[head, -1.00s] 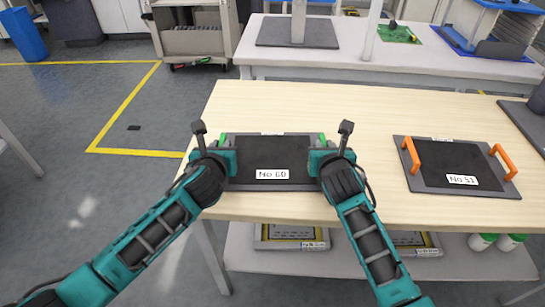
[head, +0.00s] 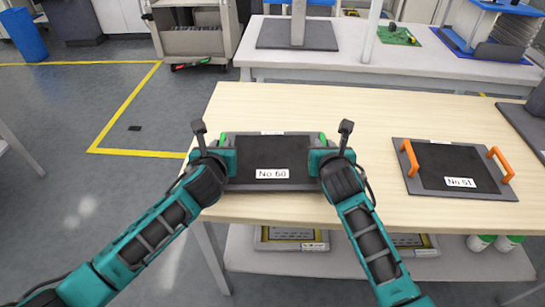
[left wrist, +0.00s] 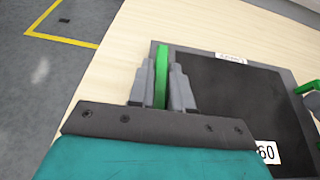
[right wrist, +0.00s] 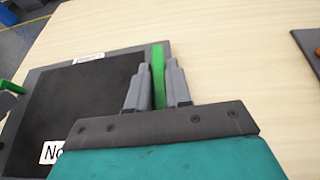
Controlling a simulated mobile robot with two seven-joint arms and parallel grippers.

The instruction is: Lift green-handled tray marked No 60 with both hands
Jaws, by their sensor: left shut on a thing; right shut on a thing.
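The dark tray marked No 60 (head: 272,152) is at the front edge of the wooden table, with a white label on its near side. Its green handles are mostly hidden by my grippers in the head view. In the left wrist view my left gripper (left wrist: 161,85) is shut on the left green handle (left wrist: 162,62). In the right wrist view my right gripper (right wrist: 158,85) is shut on the right green handle (right wrist: 157,62). The tray looks level; I cannot tell whether it touches the table top.
A second dark tray marked No 51 (head: 440,165) with orange handles lies to the right on the wooden table (head: 370,110). A lower shelf (head: 350,265) holds more trays and white bottles with green lids. A grey trolley (head: 195,35) stands behind.

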